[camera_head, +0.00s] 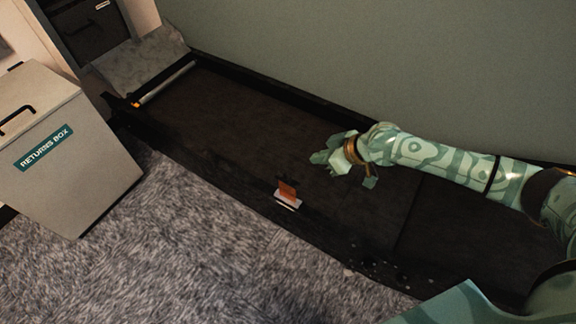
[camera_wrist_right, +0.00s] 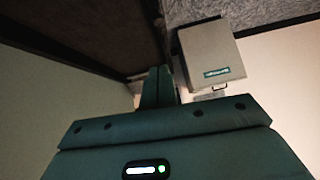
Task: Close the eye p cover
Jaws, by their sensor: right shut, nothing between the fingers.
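The eye p cover seems to be the small orange flap (camera_head: 287,190) on the near rail of the dark conveyor. It stands up from a small white base (camera_head: 288,202), looking raised. My right gripper (camera_head: 318,158) is shut and empty above the belt, to the right of and beyond the flap, apart from it. Its shut fingers also show in the right wrist view (camera_wrist_right: 158,87); the flap does not show there. My left gripper is not in view.
The dark conveyor belt (camera_head: 225,110) runs from upper left to lower right along a plain wall (camera_head: 400,60). A returns box (camera_head: 75,165) stands at the left, and it shows in the right wrist view (camera_wrist_right: 210,55). Grey carpet (camera_head: 200,240) lies clear in front.

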